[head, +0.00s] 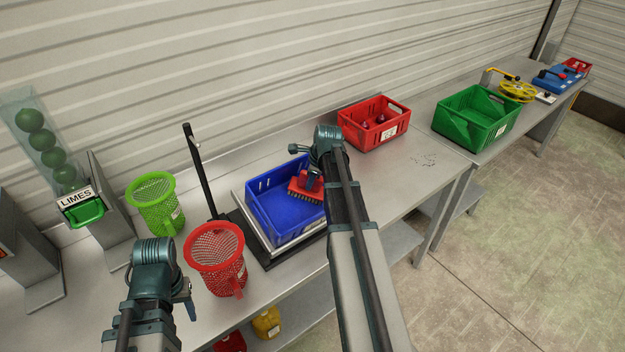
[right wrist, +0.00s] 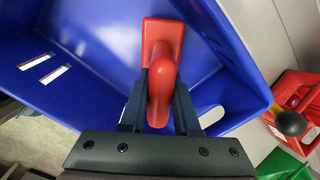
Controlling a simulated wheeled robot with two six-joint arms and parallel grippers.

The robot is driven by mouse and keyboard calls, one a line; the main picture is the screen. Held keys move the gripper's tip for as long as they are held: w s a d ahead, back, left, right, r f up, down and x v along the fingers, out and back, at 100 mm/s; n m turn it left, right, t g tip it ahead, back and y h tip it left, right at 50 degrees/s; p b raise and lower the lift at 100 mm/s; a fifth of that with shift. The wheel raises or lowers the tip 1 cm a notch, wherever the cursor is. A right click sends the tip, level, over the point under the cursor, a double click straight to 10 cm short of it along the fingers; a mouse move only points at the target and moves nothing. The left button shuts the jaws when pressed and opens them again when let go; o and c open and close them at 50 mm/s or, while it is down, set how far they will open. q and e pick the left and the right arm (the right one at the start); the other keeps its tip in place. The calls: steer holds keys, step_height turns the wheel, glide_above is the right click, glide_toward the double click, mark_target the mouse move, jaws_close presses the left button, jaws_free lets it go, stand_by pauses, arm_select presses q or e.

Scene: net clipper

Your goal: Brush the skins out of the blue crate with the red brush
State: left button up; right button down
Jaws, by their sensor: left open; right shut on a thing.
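The blue crate (head: 290,231) sits on a metal platform on the bench; its walls also fill much of the right wrist view (right wrist: 75,95). The red brush (head: 301,190) has dark bristles pointing down and is over the crate's right part. My right gripper (head: 312,180) is shut on the brush handle, which stands between its fingers in the right wrist view (right wrist: 160,85). Whether the bristles touch the crate floor I cannot tell. I make out no skins in the visible part of the crate; my right arm hides its right end. My left gripper (head: 188,301) is open and empty, in front of the red basket.
A red mesh basket (head: 216,262) and a green mesh basket (head: 156,203) stand left of the crate.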

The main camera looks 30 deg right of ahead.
steer(key=shift+s+a, duration=0.15)
steer(key=shift+a, duration=1.35)
steer(key=a, duration=0.3)
steer(key=shift+s+a, duration=0.15)
steer(key=shift+a, duration=0.1)
steer(key=p+v, duration=0.5)
steer(key=v, duration=0.1)
steer(key=shift+p, duration=0.3)
